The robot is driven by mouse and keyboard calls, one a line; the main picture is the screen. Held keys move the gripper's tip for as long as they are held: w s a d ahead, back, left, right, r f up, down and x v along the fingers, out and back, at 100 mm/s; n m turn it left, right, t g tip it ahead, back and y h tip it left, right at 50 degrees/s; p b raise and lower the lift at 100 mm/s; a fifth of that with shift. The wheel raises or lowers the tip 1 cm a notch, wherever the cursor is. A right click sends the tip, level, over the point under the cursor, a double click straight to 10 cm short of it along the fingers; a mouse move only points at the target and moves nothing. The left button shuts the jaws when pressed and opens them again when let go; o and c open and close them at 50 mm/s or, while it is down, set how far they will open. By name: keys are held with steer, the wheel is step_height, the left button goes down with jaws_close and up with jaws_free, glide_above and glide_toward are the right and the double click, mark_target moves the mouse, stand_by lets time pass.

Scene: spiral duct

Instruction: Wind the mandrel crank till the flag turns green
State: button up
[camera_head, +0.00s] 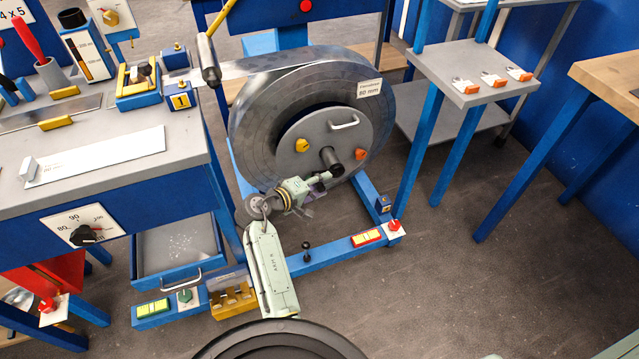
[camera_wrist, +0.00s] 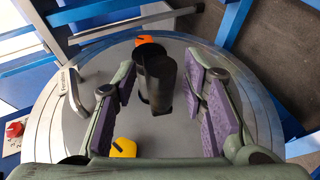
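The mandrel (camera_head: 300,135) is a large grey disc with a coil of sheet metal around it, on a blue stand. Its face carries a dark stub or crank grip (camera_head: 331,160), a silver handle (camera_head: 344,122), a yellow knob (camera_head: 302,146) and an orange knob (camera_head: 361,154). In the wrist view the dark grip (camera_wrist: 158,82) stands between the purple pads of my gripper (camera_wrist: 165,78), with gaps visible on both sides. My gripper is open; in the head view it is low in front of the disc (camera_head: 318,184). I cannot make out which part is the flag.
A workbench (camera_head: 180,142) with tools and a dial stands left. A grey shelf (camera_head: 455,62) with several orange-and-white switches stands right. A blue base rail (camera_head: 325,255) with a red-framed yellow panel (camera_head: 366,238) runs below the disc. The floor to the right is clear.

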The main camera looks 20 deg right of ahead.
steer(key=v, duration=1.2)
steer(key=shift+s+f, duration=0.1)
stand_by(0.8)
